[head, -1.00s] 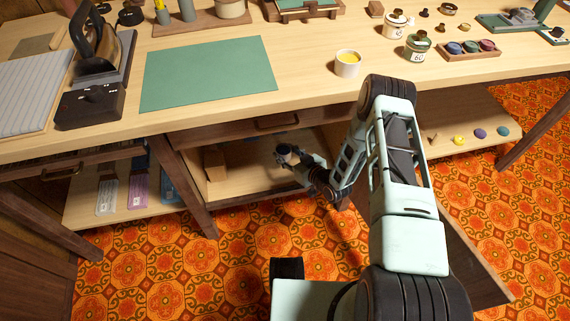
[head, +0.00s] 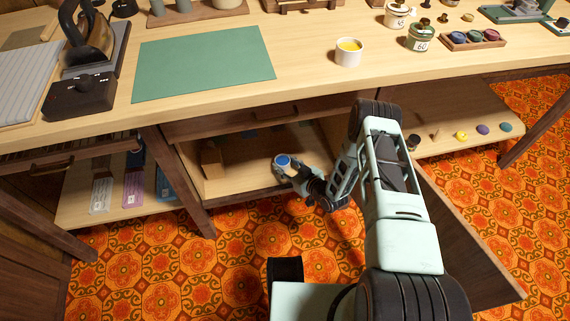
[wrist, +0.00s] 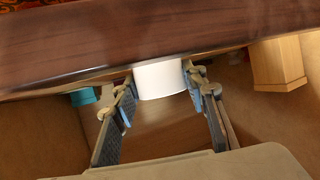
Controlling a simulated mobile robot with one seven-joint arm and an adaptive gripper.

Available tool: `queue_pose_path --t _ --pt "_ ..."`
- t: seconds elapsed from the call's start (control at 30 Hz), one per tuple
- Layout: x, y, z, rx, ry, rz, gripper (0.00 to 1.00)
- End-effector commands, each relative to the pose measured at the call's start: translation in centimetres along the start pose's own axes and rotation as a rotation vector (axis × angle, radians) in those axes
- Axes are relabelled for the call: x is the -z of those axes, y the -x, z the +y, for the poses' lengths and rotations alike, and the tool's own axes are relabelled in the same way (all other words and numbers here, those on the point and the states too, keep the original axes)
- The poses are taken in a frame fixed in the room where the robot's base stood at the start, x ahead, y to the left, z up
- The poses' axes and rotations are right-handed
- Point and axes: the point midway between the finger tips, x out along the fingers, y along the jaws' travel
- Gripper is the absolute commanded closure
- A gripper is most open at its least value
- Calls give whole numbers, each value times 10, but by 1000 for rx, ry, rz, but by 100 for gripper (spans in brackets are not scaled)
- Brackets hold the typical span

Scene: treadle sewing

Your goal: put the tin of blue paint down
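The tin of blue paint (head: 283,160) is a small white tin with blue on top. My gripper (head: 286,166) is shut on it and holds it at the front opening of the low cupboard (head: 240,187) under the bench. The tin looks upright in the head view. In the wrist view the white side of the tin (wrist: 161,77) sits between the two fingers, close to a dark wooden edge (wrist: 150,40). Whether the tin touches anything beneath it cannot be told.
A wooden block (head: 211,160) stands inside the cupboard at left. The cupboard door (head: 470,245) is open at right.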

Motion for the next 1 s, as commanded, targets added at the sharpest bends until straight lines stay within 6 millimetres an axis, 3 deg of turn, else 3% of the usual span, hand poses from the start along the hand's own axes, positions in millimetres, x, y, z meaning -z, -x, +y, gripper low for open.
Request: queue_pose_path --t 0.17,0.53,1.0 --pt "0 0 0 0 0 -1 43" --pt "4 4 0 0 0 -1 43" --pt "6 97 0 -1 -2 -2 43"
